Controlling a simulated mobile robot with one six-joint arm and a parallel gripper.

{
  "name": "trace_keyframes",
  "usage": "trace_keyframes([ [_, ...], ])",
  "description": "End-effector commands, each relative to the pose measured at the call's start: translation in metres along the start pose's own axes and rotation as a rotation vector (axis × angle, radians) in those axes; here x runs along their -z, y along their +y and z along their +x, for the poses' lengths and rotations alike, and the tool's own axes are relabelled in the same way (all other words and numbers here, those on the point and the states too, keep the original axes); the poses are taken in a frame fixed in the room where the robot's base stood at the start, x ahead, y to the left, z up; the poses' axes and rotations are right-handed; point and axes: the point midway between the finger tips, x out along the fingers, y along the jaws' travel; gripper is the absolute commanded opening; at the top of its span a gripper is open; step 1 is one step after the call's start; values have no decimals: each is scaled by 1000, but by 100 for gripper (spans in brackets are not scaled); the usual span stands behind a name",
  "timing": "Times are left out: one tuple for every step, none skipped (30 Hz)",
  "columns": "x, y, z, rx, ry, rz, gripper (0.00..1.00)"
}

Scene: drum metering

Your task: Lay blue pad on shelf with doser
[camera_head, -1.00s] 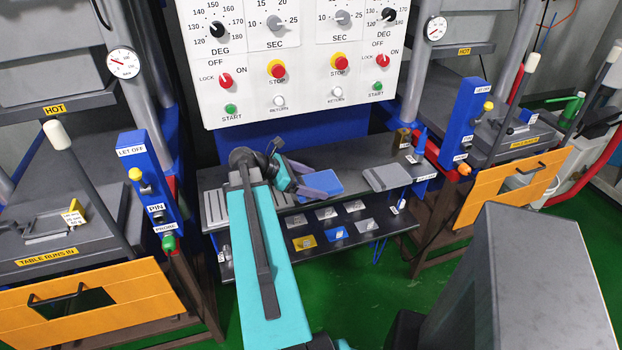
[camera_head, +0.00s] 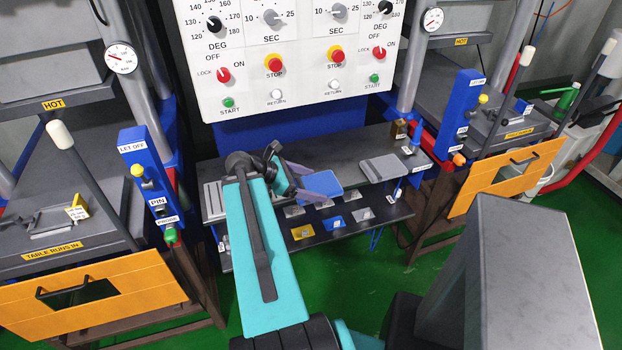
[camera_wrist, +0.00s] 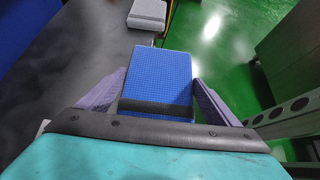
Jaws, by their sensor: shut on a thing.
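My gripper (camera_head: 305,190) is shut on the blue pad (camera_head: 324,187), a flat, ribbed block. The pad fills the middle of the wrist view (camera_wrist: 160,75), with a purple finger (camera_wrist: 213,100) on each side. In the head view it is held out at the front edge of the dark upper shelf (camera_head: 335,153); its height above the shelf is hard to judge. Below is a lower shelf (camera_head: 375,220) with small grey, yellow and blue plates, partly hidden by my arm and the pad. I cannot tell which item is the doser.
A grey pad (camera_head: 381,168) lies on the upper shelf, right of the blue pad. Presses with orange front panels (camera_head: 95,300) flank the shelves. The control panel (camera_head: 290,60) hangs above.

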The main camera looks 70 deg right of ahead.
Motion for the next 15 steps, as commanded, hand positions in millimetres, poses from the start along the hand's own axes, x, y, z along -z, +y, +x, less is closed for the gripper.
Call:
trace_keyframes([
  [-5, -1, -3, 1, -1, -2, 57],
  [-5, -1, -4, 1, -1, -2, 57],
  [-4, -2, -4, 1, -1, -2, 57],
  [-4, -2, -4, 2, -1, -2, 57],
  [-4, -2, -4, 1, -1, -2, 57],
  [-4, -3, -4, 1, -1, -2, 57],
  [-4, -3, -4, 0, -1, -2, 57],
  [-4, -4, -4, 0, -1, -2, 57],
  [-4, -5, -4, 0, -1, -2, 57],
  [-4, -5, -5, 0, -1, -1, 57],
  [-4, -6, -5, 1, -1, -1, 57],
  [-4, -7, -5, 1, -2, -2, 57],
  [-4, -7, -5, 1, -2, -3, 57],
  [-4, -8, -5, 1, -2, -2, 57],
  [-4, -8, -5, 0, -1, -2, 57],
])
